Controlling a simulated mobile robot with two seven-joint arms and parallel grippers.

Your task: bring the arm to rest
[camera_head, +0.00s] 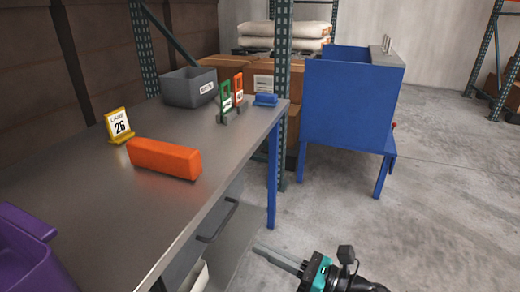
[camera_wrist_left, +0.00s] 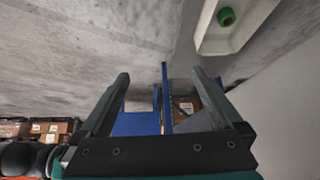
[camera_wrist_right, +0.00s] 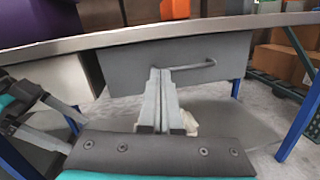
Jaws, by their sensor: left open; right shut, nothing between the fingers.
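My right gripper (camera_head: 282,258) shows at the bottom of the head view, off the right side of the steel table (camera_head: 225,180) and over the floor. In the right wrist view its fingers (camera_wrist_right: 160,100) are together with nothing between them, in front of the grey drawer (camera_wrist_right: 120,68) under the tabletop. My left gripper does not show in the head view. In the left wrist view its fingers (camera_wrist_left: 160,100) are wide apart and empty.
On the table are an orange block (camera_head: 165,158), a yellow sign (camera_head: 118,126) reading 26, a grey bin (camera_head: 188,87), green (camera_head: 225,100) and orange (camera_head: 238,90) stands, and a purple bin (camera_head: 30,250). Concrete floor at right is clear.

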